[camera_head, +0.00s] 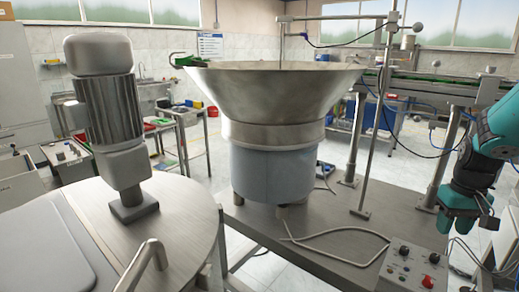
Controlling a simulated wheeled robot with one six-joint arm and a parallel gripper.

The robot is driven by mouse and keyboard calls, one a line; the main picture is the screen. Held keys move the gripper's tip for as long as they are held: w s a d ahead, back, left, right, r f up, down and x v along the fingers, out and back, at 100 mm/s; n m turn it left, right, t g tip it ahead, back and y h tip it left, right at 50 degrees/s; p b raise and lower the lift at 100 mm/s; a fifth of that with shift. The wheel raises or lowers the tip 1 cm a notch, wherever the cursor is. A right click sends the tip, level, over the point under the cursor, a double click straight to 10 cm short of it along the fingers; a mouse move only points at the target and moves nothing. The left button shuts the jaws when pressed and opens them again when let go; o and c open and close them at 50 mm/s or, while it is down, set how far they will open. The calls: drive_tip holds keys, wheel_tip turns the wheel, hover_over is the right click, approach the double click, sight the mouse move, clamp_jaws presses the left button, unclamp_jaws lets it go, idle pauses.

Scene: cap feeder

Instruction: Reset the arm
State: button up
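My teal and dark grey arm comes in at the right edge and bends down. My gripper (458,222) hangs at its end at the far right, above the right end of the metal table and beside the control box. It points down and nothing shows held in it. It is small and seen at an angle, so the gap between its fingers cannot be made out. It appears apart from the cap feeder bowl (275,95), a large metal cone on a grey cylindrical base left of the arm.
A control box (409,270) with a red button sits at the table's front right. A metal post (378,120) and a conveyor (430,88) stand behind. A round steel vessel lid (180,225) with a motor (108,105) fills the left. Bare metal table (335,215) lies between bowl and gripper.

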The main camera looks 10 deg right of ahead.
drive_tip(key=a+r+n+t+y, duration=0.1)
drive_tip(key=a+r+n, duration=0.15)
drive_tip(key=a, duration=0.75)
drive_tip(key=a+r+n+y, duration=0.15)
drive_tip(key=a+r, duration=0.25)
drive_tip(key=a, duration=0.6)
drive_tip(key=s+a+r+n+y, duration=0.1)
drive_tip(key=s+a+r+n, duration=0.1)
drive_tip(key=s+a, duration=0.5)
drive_tip(key=s+a+r+n+g, duration=0.1)
drive_tip(key=s+a+n, duration=0.3)
drive_tip(key=s+a, duration=0.4)
drive_tip(key=a+r, duration=0.1)
drive_tip(key=a, duration=0.2)
drive_tip(key=shift+r+n+y, duration=0.3)
drive_tip(key=shift+y, duration=0.05)
